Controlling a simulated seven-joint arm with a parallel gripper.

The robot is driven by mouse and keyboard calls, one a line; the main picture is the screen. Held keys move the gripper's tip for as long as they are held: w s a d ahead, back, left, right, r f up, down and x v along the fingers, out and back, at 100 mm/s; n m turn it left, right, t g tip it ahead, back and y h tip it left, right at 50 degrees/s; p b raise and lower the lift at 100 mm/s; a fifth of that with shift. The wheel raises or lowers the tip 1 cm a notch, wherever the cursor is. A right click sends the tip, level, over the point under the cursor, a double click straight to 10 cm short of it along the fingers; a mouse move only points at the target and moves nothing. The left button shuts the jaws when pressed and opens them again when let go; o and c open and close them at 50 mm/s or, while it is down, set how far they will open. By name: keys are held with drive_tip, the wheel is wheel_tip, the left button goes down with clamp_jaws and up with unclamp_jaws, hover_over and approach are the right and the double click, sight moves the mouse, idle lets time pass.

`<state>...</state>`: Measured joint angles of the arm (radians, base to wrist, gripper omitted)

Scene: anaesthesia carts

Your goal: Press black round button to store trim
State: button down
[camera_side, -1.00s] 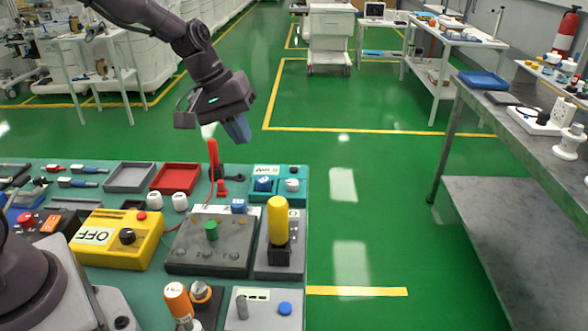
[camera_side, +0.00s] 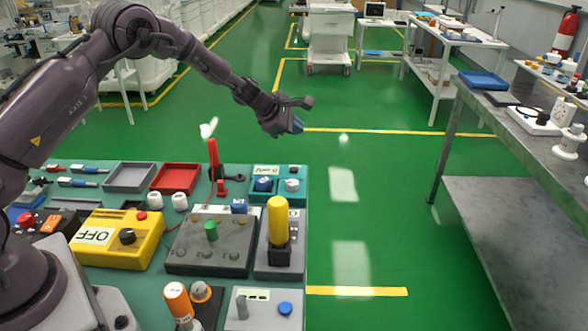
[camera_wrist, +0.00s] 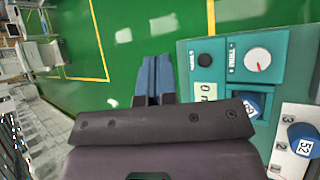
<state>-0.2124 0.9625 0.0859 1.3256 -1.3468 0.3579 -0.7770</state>
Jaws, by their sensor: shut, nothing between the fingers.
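A teal panel box (camera_wrist: 225,80) shows at the right of the wrist view, with a black round button (camera_wrist: 207,59) near its corner. Next to the button are a TRIM label (camera_wrist: 231,58) and a white dial (camera_wrist: 257,60) with a red mark. In the side view the teal box (camera_side: 262,171) stands at the bench's far right corner; the button is too small to make out there. My gripper (camera_side: 297,124) is in the air beyond and above this box, apart from it. Its blue fingers (camera_wrist: 153,75) are shut and empty, left of the button in the wrist view.
A yellow-capped lever (camera_side: 278,222), a grey box with a green knob (camera_side: 211,231) and an upright red lever (camera_side: 213,155) stand near the teal box. A yellow OFF box (camera_side: 118,240) sits further left. Green floor (camera_side: 345,200) right of the bench is open.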

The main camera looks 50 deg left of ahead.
sight(294, 170)
drive_tip(key=shift+f, duration=4.4)
drive_tip(key=shift+f, duration=0.4)
drive_tip(key=shift+f, duration=0.45)
drive_tip(key=shift+r, duration=0.15)
drive_tip(key=shift+s+r, duration=0.1)
drive_tip(key=shift+r, duration=0.6)
drive_tip(key=shift+r, duration=2.5)
